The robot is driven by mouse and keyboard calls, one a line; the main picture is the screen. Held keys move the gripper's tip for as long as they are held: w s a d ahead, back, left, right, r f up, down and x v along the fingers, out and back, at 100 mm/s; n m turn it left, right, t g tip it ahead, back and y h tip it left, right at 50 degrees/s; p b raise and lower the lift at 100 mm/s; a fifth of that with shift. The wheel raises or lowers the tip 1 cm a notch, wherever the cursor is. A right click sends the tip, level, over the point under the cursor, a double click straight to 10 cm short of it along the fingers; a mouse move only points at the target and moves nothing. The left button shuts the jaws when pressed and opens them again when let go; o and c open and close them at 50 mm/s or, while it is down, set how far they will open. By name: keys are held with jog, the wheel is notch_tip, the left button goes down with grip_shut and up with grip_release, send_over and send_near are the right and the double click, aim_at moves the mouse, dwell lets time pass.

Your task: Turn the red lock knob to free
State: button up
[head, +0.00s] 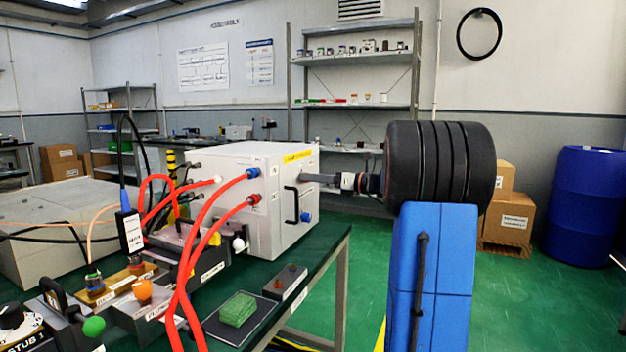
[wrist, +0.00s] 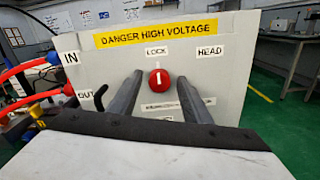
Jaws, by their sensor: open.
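The red lock knob (wrist: 160,82) is on the white front panel (wrist: 230,95) of the generator box, below the yellow danger strip. Its white mark stands upright, toward the LOCK label (wrist: 156,51); a HEAD label (wrist: 210,51) is to the upper right. My gripper (wrist: 161,77) is open, with one dark finger on each side of the knob in the wrist view. I cannot tell whether the fingers touch it. In the head view my gripper (head: 318,180) is close to the generator box (head: 225,185), and the knob cannot be made out.
Red hoses (head: 205,215) run to the IN and OUT ports left of the knob. A black handle (head: 291,205) and a blue fitting (head: 305,217) are on the box. The green bench (head: 318,258) holds other equipment. Open green floor lies to the right.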

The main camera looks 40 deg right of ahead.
jog(key=shift+w, duration=0.1)
jog(key=shift+c, duration=0.5)
jog(key=c, duration=0.9)
jog(key=shift+c, duration=0.2)
jog(key=shift+n, duration=0.4)
jog(key=n, duration=1.7)
jog(key=shift+a, duration=0.15)
jog(key=shift+f, duration=0.1)
